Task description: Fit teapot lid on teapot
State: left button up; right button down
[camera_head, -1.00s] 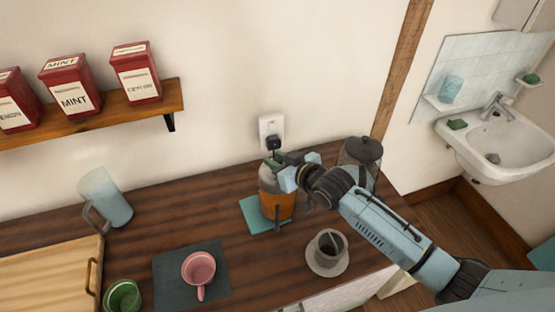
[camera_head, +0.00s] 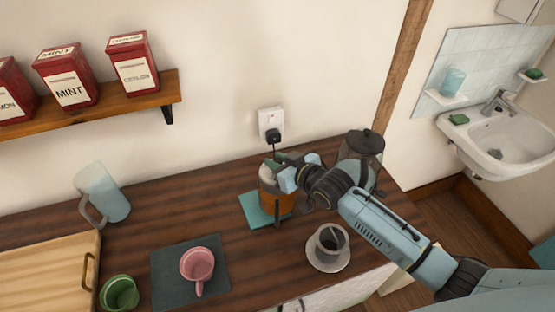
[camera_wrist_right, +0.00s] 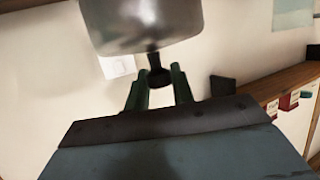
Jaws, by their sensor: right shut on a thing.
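The teapot looks to be the amber, cylindrical vessel (camera_head: 272,200) with a dark upright handle, standing on a teal mat (camera_head: 256,211). A pale grey top, which I take for the teapot lid (camera_head: 269,174), is at its mouth, partly hidden by my right gripper (camera_head: 282,172). In the right wrist view the lid is a shiny grey dome (camera_wrist_right: 140,25) with a dark stem and knob. The knob shows between the dark green fingers of my right gripper (camera_wrist_right: 159,88), which is shut on it. Whether the lid is fully seated is hidden. My left gripper is not in view.
A lidded glass jar (camera_head: 364,145) stands close behind my right arm. A grey cup (camera_head: 330,238) on a saucer, a pink mug (camera_head: 197,264), a green cup (camera_head: 119,294) and a frosted jug (camera_head: 107,194) stand around. A wall socket (camera_head: 271,121) with a plug is behind.

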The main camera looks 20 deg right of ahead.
jog(key=shift+f, duration=0.2)
dwell(0.6)
jog(key=c, duration=1.1)
grip_release()
jog(key=shift+s, duration=0.15)
jog(key=v, duration=1.3)
jog(key=shift+d, duration=0.1)
jog(key=shift+s+f, duration=0.1)
